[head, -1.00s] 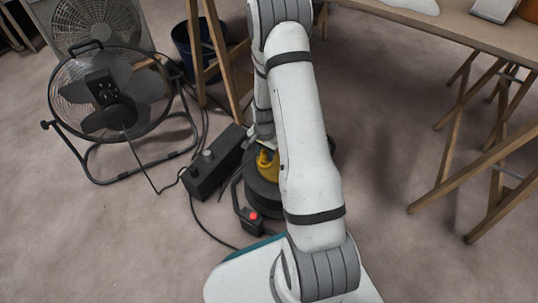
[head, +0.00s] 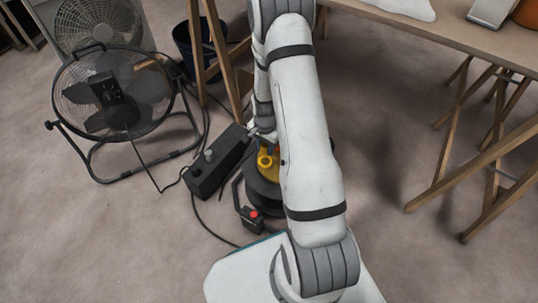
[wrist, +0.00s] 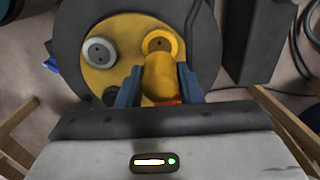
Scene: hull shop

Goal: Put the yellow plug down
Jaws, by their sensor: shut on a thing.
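The yellow plug (wrist: 160,80) is between the two blue fingers of my gripper (wrist: 160,86) in the wrist view. My gripper is shut on it, above the yellow face of a black round reel (wrist: 68,28). A yellow ring with a dark centre (wrist: 163,42) shows just beyond the plug; I cannot tell whether the plug touches it. A grey round socket (wrist: 98,52) is to its left on the same face. In the head view the reel (head: 262,194) stands on the floor, partly hidden by my arm, with yellow showing on it (head: 267,160). My fingertips are not clear there.
A black power box (head: 215,165) with a grey plug on top lies left of the reel. A red-button switch box (head: 252,215) and cables lie on the floor. A fan (head: 112,95) stands left, a bucket (head: 190,50) behind. A trestle table (head: 465,35) is right; floor before it is clear.

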